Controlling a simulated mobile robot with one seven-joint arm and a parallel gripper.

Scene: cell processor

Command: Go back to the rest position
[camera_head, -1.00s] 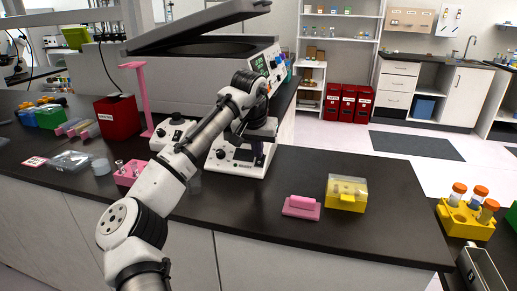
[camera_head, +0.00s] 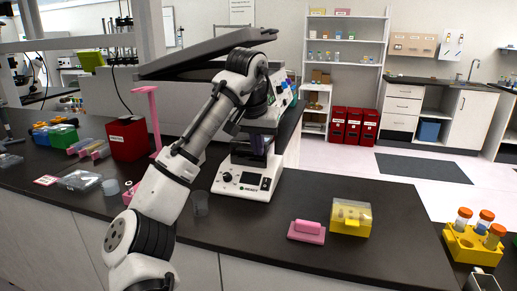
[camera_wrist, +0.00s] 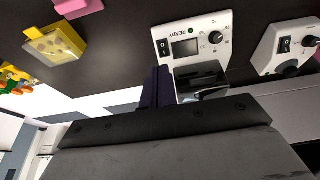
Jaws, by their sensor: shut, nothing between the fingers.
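My arm rises from the bottom of the head view and bends down at the wrist in front of the large machine. My gripper (camera_head: 259,147) points down over a small white device (camera_head: 245,182) with a knob and dark display. In the wrist view, the dark purple fingers of my gripper (camera_wrist: 157,74) are together, with nothing held. They appear beside the same white device (camera_wrist: 197,38), whose panel reads READY. Whether they touch it, I cannot tell.
A large machine's grey lid (camera_head: 208,52) stands open behind my arm. A pink stand (camera_head: 154,120) and red box (camera_head: 128,139) are left. A pink block (camera_head: 306,231) and yellow box (camera_head: 350,218) are right. A second white device (camera_wrist: 290,44) shows in the wrist view.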

